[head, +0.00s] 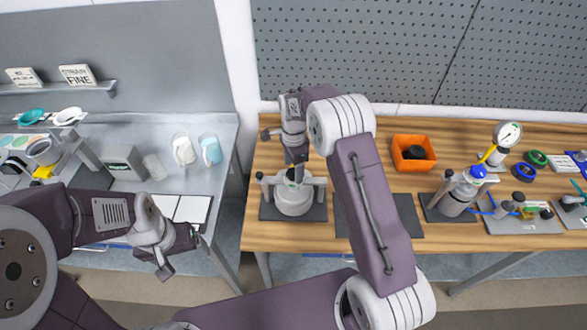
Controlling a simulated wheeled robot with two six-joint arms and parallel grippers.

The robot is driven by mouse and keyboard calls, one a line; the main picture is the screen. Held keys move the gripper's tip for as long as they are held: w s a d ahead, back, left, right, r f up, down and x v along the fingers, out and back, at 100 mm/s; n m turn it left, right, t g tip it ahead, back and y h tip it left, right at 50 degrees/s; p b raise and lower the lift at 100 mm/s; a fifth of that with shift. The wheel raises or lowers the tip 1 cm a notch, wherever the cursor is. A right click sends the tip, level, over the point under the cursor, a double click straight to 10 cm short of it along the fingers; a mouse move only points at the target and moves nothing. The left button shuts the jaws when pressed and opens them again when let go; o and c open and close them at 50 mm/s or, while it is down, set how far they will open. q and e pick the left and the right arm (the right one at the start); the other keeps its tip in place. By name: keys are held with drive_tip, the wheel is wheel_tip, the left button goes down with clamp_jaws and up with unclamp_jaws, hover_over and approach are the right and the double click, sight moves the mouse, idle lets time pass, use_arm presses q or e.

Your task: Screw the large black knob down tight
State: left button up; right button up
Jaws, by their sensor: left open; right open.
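A white, round drum-like vessel (293,201) with grey side brackets stands on a dark mat on the wooden bench. My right gripper (296,172) is open and points down right over the vessel's top. The large black knob cannot be made out clearly; the gripper covers the top of the vessel, where something small, dark and green shows. Whether the fingers touch anything there is too small to tell. My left gripper (186,262) is open and empty, low in front of the grey table, far from the vessel.
An orange bin (398,160) with a black item (414,152) inside stands right of my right forearm. Further right are a blue-capped vessel (457,193), a pressure gauge (507,134) and coloured rings (524,172). The grey table (222,150) at left holds two jugs (184,150).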

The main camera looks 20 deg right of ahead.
wheel_tip(320, 180, up, 8)
drive_tip(key=b, duration=0.1)
drive_tip(key=shift+r+b, duration=0.15)
drive_tip(key=shift+b, duration=0.25)
